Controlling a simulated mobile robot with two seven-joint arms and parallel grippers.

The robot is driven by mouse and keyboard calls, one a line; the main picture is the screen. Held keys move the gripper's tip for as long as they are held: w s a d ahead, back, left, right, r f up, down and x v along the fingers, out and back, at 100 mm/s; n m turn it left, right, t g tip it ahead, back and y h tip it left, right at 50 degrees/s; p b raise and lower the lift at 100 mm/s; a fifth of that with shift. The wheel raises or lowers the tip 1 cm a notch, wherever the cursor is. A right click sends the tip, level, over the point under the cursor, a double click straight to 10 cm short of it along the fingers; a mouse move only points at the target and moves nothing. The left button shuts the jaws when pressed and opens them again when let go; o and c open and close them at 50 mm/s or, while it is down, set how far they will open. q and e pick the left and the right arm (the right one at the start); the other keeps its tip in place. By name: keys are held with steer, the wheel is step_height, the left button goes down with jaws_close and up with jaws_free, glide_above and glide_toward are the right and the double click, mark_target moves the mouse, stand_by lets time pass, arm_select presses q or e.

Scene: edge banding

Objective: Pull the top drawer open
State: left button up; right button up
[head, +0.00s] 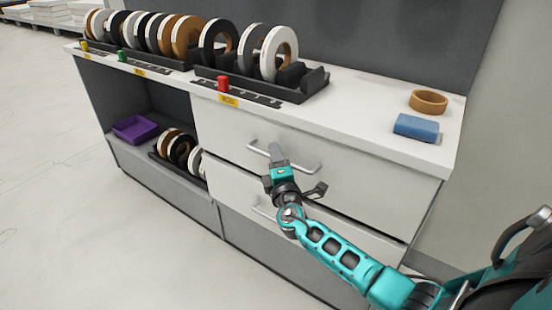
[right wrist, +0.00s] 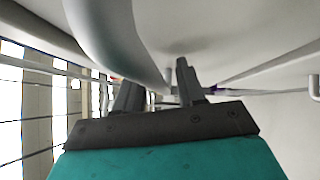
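The top drawer (head: 365,178) is a wide pale front under the white counter. It looks shut. Its silver bar handle (head: 305,165) runs across the middle. In the right wrist view the two dark fingers (right wrist: 157,85) stand apart. A large pale curved bar, seemingly the handle (right wrist: 108,38), passes close in front of them; I cannot tell whether it lies between them or touches them. My left gripper is not in view.
A second drawer (head: 235,188) with its own handle (head: 262,210) lies below, partly behind my right arm. An open shelf with a purple bin (head: 135,129) is at left.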

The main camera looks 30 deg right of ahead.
jaws_close()
stand_by(0.3)
stand_by(0.3)
